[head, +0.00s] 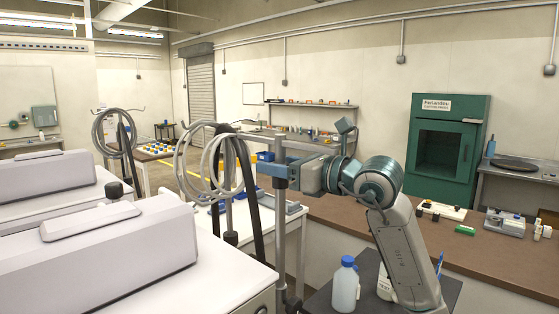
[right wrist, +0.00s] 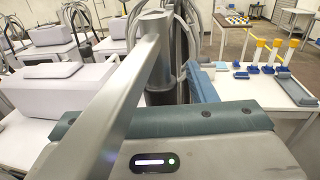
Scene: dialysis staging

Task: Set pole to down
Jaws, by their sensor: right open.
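The pole (head: 281,225) is a grey upright post beside the near white machine, with a collar on its upper part. My right gripper (head: 268,168) is at the upper part of the pole, its blue-grey jaws level with it. In the right wrist view the grey pole (right wrist: 158,62) rises just beyond the jaws, with a dark collar low on it. A grey bar slants from its top towards the camera and hides part of the jaws. The right gripper is open; whether it touches the pole cannot be told. My left gripper is not in view.
White machines (head: 150,245) fill the left side. Coiled grey tubing (head: 210,165) hangs on stands just left of the pole. A clear bottle with a blue cap (head: 346,285) stands below my right arm. A brown counter (head: 460,235) lies to the right.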

